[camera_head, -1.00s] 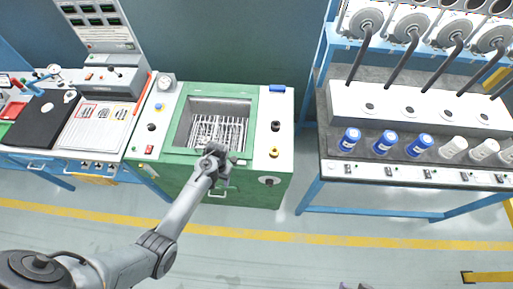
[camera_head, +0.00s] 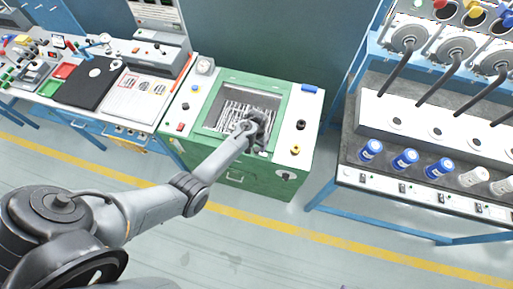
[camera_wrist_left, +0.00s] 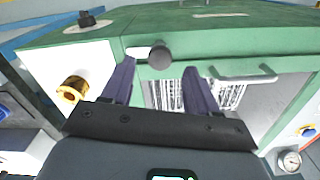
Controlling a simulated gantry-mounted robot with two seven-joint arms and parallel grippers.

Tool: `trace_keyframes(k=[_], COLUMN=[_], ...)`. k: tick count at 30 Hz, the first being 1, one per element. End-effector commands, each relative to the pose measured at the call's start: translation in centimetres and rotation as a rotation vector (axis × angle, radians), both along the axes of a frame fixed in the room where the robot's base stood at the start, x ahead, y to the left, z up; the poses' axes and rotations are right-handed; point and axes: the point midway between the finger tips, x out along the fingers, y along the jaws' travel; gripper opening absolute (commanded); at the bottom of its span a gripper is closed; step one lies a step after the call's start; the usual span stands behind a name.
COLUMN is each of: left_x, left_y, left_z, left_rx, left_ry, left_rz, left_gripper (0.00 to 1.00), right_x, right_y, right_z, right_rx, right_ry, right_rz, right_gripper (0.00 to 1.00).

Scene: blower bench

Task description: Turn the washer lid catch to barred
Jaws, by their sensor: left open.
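The washer is a green cabinet (camera_head: 262,181) with a white top panel in the head view. Its window shows a wire rack (camera_head: 236,116). In the wrist view, a dark round knob with a short pale bar (camera_wrist_left: 160,57), which looks like the lid catch, sits at the green edge. My left gripper (camera_head: 257,126) is over the front right part of the window. It is open, and its two dark fingers (camera_wrist_left: 153,78) point towards the knob, with nothing between them. I cannot tell whether either finger touches it. In the head view the gripper hides that area. My right gripper is not in view.
A metal handle (camera_wrist_left: 242,76) is beside the catch. A yellow knob (camera_head: 296,150) and black knob (camera_head: 301,125) stand on the right panel. A gauge (camera_head: 205,66) is at the back left.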

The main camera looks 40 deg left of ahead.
Motion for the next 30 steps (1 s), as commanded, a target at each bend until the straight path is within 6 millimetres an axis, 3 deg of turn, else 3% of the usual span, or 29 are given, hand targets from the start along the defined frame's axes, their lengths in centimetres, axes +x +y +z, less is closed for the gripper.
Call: trace_keyframes(k=[3,9,20,30], left_x=[0.0,0.0,0.0,0.0], left_y=[0.0,0.0,0.0,0.0], left_z=[-1.7,-3.0,-3.2,-3.2], left_rx=[0.0,0.0,0.0,0.0], left_ry=[0.001,0.001,-0.001,0.0], left_rz=[0.0,0.0,0.0,0.0], left_gripper=[0.59,0.59,0.59,0.07], right_x=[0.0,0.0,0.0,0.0], right_y=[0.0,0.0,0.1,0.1], right_z=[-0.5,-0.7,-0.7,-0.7], right_rx=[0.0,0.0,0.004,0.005], right_ry=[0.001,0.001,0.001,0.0], right_rz=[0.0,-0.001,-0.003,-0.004], right_gripper=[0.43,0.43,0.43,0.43])
